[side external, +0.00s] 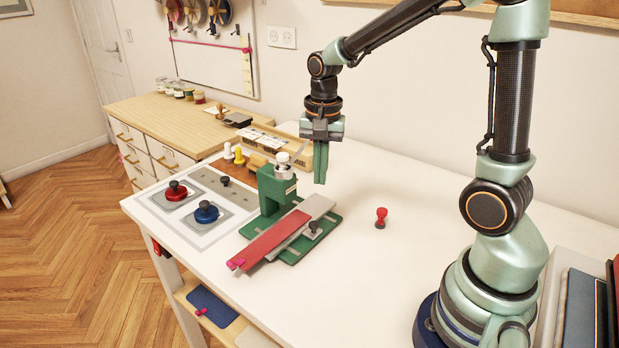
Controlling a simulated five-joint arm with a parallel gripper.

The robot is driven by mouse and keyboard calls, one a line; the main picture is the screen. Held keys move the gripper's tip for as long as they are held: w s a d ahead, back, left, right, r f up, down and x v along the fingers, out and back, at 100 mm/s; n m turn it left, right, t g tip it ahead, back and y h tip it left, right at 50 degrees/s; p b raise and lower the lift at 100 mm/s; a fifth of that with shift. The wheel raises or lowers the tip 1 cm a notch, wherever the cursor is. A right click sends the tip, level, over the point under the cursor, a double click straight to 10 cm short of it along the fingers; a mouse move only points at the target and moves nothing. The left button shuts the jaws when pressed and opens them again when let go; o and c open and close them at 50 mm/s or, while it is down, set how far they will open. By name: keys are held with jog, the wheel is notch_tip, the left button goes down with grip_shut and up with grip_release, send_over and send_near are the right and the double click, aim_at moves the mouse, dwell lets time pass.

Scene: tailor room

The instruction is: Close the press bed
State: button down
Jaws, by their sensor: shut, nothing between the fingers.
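The small green press (275,190) stands on the white table on a green base plate (290,257). Its bed (318,206) is a light grey slide that sticks out from under the press head. A dark knob (313,228) sits on a small grey plate by the bed. My gripper (320,180) points down, shut and empty, in the air to the right of the press head. It appears apart from the press.
A red-handled stamp (381,217) stands right of the press. Red (176,190) and blue (206,212) knobbed pieces sit on a marked mat at left. Thread spools (238,153) and a wooden box (262,143) stand behind.

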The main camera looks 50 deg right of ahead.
jog(key=s+d+m+t, duration=0.15)
jog(key=s+m, duration=0.65)
jog(key=m, duration=1.3)
jog(key=shift+m+t, duration=0.25)
jog(key=shift+m, duration=0.05)
jog(key=x, duration=1)
jog(key=shift+a+f, duration=0.3)
jog(key=shift+f, duration=0.05)
jog(key=w, duration=0.3)
jog(key=shift+a+f, duration=0.2)
jog(key=shift+f, duration=0.2)
jog(key=shift+w+a+f, duration=0.1)
jog(key=shift+w+f, duration=0.05)
jog(key=shift+w, duration=0.4)
